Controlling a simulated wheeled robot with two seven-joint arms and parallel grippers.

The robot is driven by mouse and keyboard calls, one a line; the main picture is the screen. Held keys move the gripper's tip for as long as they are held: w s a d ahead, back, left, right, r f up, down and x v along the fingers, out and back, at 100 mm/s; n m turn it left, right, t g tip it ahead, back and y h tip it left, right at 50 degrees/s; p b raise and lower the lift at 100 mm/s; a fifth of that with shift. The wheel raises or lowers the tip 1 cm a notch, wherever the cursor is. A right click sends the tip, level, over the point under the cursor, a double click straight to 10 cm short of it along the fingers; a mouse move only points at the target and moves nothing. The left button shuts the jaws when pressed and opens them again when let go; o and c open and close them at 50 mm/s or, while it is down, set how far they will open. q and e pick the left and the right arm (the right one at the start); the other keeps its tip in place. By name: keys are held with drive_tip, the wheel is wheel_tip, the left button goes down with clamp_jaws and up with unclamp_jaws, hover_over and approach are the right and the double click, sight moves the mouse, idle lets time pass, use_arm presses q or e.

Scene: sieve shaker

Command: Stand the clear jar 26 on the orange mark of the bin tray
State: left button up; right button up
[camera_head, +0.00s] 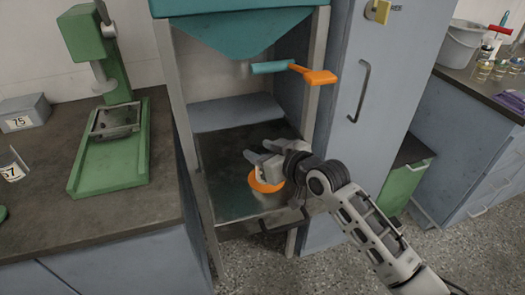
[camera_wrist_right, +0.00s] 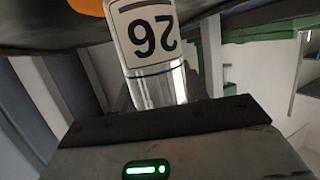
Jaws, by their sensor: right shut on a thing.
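The clear jar (camera_wrist_right: 157,85) shows in the right wrist view with a white label reading 26, upside down in that picture. My right gripper (camera_head: 256,162) is shut on it, over the bin tray (camera_head: 232,203). The dark tray surface runs along the top of the wrist view, close to the jar's labelled end; I cannot tell whether they touch. The orange mark (camera_head: 266,186) shows just below my right gripper in the head view, and part of it (camera_wrist_right: 88,6) beside the jar in the wrist view. In the head view the gripper largely hides the jar. My left gripper is not in view.
A teal hopper (camera_head: 235,30) with an orange-handled lever (camera_head: 318,76) hangs above the tray, between metal posts. A green device (camera_head: 108,150) stands on the left bench, with a grey block marked 75 (camera_head: 24,113) beyond it. A blue-grey cabinet (camera_head: 345,130) stands on the right.

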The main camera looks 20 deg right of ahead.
drive_tip(key=o, duration=1)
drive_tip(key=shift+f, duration=0.1)
drive_tip(key=shift+r, duration=0.2)
drive_tip(key=p+v, duration=0.1)
drive_tip(key=v, duration=1.1)
